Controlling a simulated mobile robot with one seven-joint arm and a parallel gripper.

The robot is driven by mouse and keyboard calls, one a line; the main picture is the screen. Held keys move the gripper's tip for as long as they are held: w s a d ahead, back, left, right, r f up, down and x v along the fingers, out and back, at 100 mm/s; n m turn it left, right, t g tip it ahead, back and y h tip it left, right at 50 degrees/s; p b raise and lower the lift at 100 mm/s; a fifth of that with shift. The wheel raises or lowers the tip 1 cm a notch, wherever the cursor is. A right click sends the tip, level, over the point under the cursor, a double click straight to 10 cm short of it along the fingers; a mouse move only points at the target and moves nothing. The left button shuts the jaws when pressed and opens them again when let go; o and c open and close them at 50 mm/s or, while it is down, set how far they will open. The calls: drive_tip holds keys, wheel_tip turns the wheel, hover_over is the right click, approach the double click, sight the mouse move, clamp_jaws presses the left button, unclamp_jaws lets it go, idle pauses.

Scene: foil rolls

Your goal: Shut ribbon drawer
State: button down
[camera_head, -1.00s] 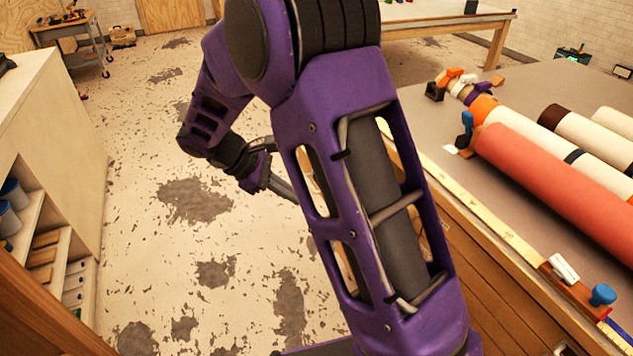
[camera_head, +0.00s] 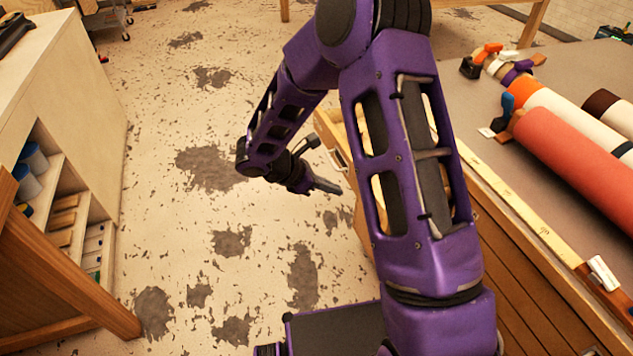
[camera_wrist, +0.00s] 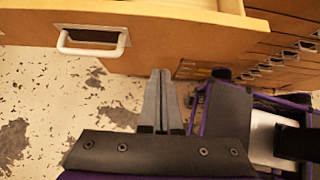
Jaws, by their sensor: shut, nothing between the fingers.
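The ribbon drawer (camera_wrist: 170,42) is a wooden drawer pulled open from the cabinet; its front with a pale handle (camera_wrist: 92,44) fills the top of the wrist view. In the head view the open drawer (camera_head: 331,132) shows partly behind my arm. My gripper (camera_head: 338,189) is shut and empty, out over the floor in front of the drawer. In the wrist view my gripper (camera_wrist: 162,76) points at the lower edge of the drawer front, right of the handle. I cannot tell whether the fingertips touch it.
A worktop (camera_head: 460,120) above the cabinet bears several rolls, including a red roll (camera_head: 575,160). More shut drawers (camera_wrist: 265,66) line the cabinet. A pale shelf unit (camera_head: 75,100) stands at the left. The speckled floor (camera_head: 185,70) between them is clear.

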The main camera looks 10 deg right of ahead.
sight(356, 187)
drive_tip(key=shift+w+d+r, duration=0.1)
drive_tip(key=shift+w+d, duration=0.1)
drive_tip(key=shift+d, duration=0.65)
drive_tip(key=shift+w+d+r, duration=0.1)
drive_tip(key=shift+w+d, duration=0.1)
drive_tip(key=shift+d, duration=0.65)
drive_tip(key=shift+d, duration=0.1)
drive_tip(key=w+d, duration=0.1)
drive_tip(key=d, duration=0.5)
drive_tip(key=w+d+b, duration=0.1)
drive_tip(key=d, duration=0.6)
drive_tip(key=w+d, duration=0.2)
drive_tip(key=d, duration=0.5)
drive_tip(key=shift+d, duration=0.3)
drive_tip(key=shift+d+r, duration=0.1)
drive_tip(key=shift+a, duration=0.4)
drive_tip(key=a, duration=0.3)
drive_tip(key=shift+s+a, duration=0.1)
drive_tip(key=shift+s, duration=0.15)
drive_tip(key=p+v, duration=0.1)
drive_tip(key=v, duration=0.9)
drive_tip(key=shift+a, duration=0.35)
